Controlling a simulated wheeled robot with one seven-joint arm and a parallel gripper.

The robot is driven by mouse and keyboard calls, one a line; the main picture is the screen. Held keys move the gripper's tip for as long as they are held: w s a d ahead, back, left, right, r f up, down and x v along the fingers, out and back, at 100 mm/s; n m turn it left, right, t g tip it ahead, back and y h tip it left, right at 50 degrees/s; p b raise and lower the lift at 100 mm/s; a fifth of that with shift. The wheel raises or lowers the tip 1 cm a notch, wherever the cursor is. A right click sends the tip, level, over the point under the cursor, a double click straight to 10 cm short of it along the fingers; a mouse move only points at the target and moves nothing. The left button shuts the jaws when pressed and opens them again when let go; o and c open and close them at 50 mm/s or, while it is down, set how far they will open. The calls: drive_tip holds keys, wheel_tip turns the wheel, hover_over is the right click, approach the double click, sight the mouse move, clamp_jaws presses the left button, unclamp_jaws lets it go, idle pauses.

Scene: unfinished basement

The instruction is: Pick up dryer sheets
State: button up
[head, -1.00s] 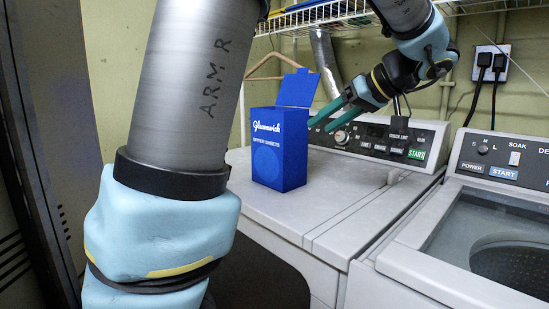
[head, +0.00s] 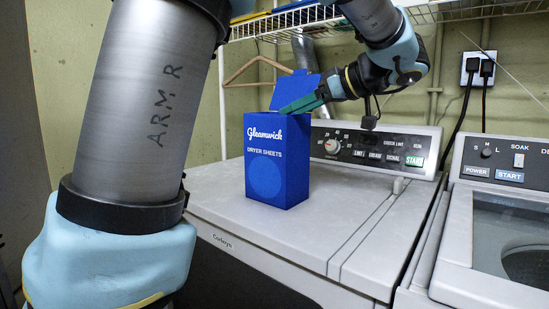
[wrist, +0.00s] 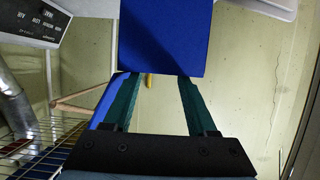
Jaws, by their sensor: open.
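The dryer sheets box (head: 277,165) is blue with white lettering and stands upright on top of the white dryer, its lid flap (head: 295,88) raised. My gripper (head: 290,108) has green fingers and is at the top right of the box, by the open top and in front of the flap. In the wrist view, the fingers of my gripper (wrist: 158,77) are spread apart. A large blue panel of the box (wrist: 165,38) lies just beyond the fingertips, and a blue strip shows beside the left finger. I cannot tell whether the fingers touch the box.
The dryer top (head: 330,225) is clear around the box. Its control panel (head: 375,146) rises behind. A washer (head: 500,235) stands at the right. A wire shelf (head: 285,24) and a hanger (head: 245,72) are above and behind the box.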

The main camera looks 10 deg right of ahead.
drive_tip(key=x, duration=0.6)
drive_tip(key=shift+w+a+f+p, duration=0.1)
drive_tip(key=shift+w+a+p, duration=0.1)
drive_tip(key=shift+p, duration=0.1)
clamp_jaws()
idle(1.2)
